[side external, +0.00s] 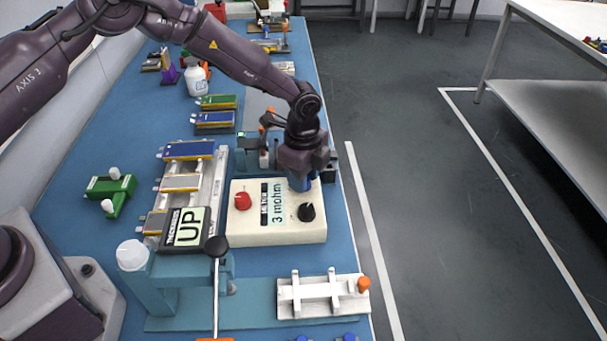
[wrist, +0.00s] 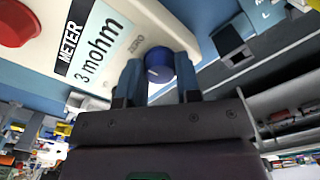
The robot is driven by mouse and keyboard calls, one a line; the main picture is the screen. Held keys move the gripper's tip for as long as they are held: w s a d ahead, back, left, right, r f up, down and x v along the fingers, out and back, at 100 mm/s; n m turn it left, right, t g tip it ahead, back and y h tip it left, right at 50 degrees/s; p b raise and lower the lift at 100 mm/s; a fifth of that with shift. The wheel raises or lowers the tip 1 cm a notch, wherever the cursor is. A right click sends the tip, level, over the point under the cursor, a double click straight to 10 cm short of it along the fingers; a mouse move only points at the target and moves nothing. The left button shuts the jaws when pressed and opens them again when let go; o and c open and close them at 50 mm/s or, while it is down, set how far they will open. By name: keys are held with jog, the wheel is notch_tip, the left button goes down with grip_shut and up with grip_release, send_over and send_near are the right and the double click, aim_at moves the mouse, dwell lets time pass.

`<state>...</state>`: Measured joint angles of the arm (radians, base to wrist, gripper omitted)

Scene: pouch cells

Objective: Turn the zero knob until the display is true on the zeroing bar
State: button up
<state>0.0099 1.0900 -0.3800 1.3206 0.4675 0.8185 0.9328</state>
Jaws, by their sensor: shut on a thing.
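The meter (side external: 275,232) is a cream box on the blue bench. Its display (side external: 278,203) reads "3 mohm", and the same reading shows large in the wrist view (wrist: 97,50). The blue zero knob (wrist: 159,62), beside the "ZERO" label, has a pale pointer line. My gripper (wrist: 158,75) is shut on the zero knob, one finger on each side. In the side view my gripper (side external: 301,182) comes down on the meter's far right corner and mostly hides the knob. I cannot tell which part is the zeroing bar.
A gauge reading "UP" (side external: 186,228) stands at the near left. A white rack (side external: 208,195) of pouch cells lies left of the meter. A white fixture (side external: 318,295) lies nearer the camera.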

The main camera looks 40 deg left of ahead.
jog(key=n, duration=1)
jog(key=shift+r, duration=0.1)
jog(key=shift+n, duration=0.3)
dwell(0.3)
jog(key=o, duration=0.9)
notch_tip(320, 180, up, 13)
jog(key=shift+f, duration=0.1)
